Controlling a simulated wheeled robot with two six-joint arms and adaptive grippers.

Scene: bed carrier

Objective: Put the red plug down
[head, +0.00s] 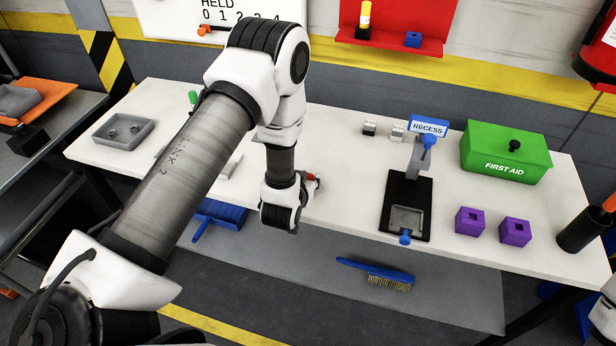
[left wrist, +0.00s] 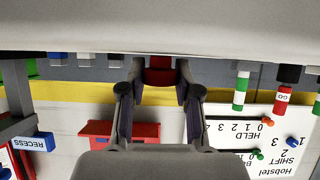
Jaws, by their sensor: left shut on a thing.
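The red plug (left wrist: 159,70) shows in the left wrist view between the two fingers of my left gripper (left wrist: 158,82), which is shut on it. In the head view only a small red part of the plug (head: 309,176) shows beside my wrist, over the white table (head: 340,215). My left gripper (head: 303,183) is mostly hidden behind the wrist there. I cannot tell whether the plug touches the tabletop. My right gripper is not in view.
Right of my left gripper stands a black fixture (head: 389,218) with a RECESS sign (head: 428,127). Beyond it are a green first-aid box (head: 506,152) and two purple blocks (head: 470,221). A grey tray (head: 123,132) sits at the left. The table front between gripper and fixture is clear.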

